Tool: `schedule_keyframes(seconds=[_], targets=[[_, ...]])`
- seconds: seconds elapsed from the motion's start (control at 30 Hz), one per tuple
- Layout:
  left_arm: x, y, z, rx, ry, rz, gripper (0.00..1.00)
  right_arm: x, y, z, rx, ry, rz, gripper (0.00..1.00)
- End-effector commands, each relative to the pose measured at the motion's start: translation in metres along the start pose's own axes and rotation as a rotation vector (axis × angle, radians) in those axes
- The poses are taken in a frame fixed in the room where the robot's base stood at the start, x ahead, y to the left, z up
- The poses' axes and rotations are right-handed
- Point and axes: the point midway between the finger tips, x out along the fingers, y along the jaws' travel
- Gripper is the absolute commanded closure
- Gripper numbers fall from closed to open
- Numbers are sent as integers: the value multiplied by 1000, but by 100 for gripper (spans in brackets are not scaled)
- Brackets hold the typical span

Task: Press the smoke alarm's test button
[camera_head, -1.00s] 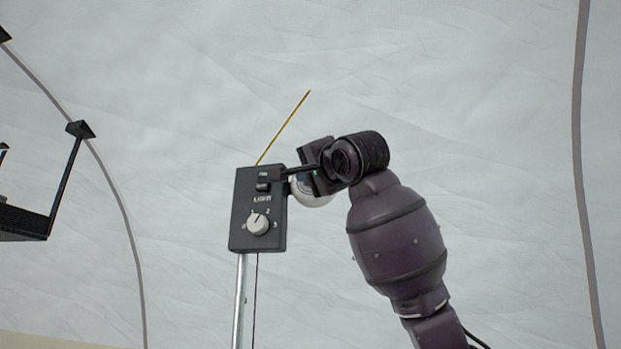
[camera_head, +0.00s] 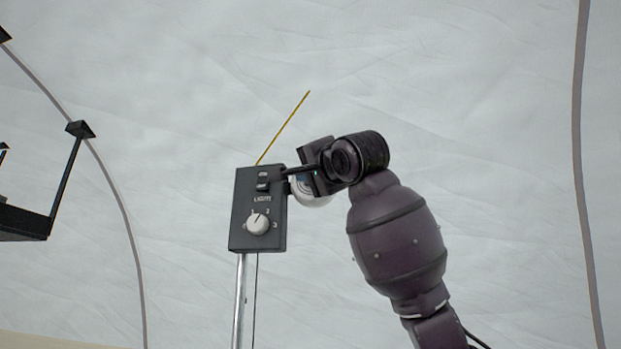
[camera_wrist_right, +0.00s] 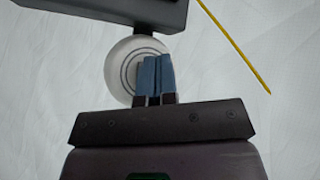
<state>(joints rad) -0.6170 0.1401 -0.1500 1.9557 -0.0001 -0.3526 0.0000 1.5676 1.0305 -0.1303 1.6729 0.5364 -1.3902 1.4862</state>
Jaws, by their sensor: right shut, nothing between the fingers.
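The smoke alarm (camera_head: 318,200) is a white round disc, mostly hidden behind my right gripper in the head view. In the right wrist view the alarm (camera_wrist_right: 118,72) shows concentric rings on its face, just below a dark box. My right gripper (camera_wrist_right: 157,62) is shut and empty, with blue fingertips overlapping the right part of the disc and hiding part of its middle. I cannot tell whether they touch it. In the head view my right gripper (camera_head: 296,172) points left, toward the box. My left gripper is not in view.
A black control box (camera_head: 242,215) with a LIGHT label, switches and a white knob (camera_head: 257,224) stands on a metal pole (camera_head: 239,300), close to my right fingertips. A thin yellow rod (camera_head: 283,128) rises behind it. A dark frame (camera_head: 22,222) is at far left.

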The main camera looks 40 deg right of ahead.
Motion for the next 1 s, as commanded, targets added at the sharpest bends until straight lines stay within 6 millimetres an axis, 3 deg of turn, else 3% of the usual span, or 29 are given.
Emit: schedule_keyframes(seconds=[1.0], targets=[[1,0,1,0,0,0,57,8,6,-6,1,0,0,100]])
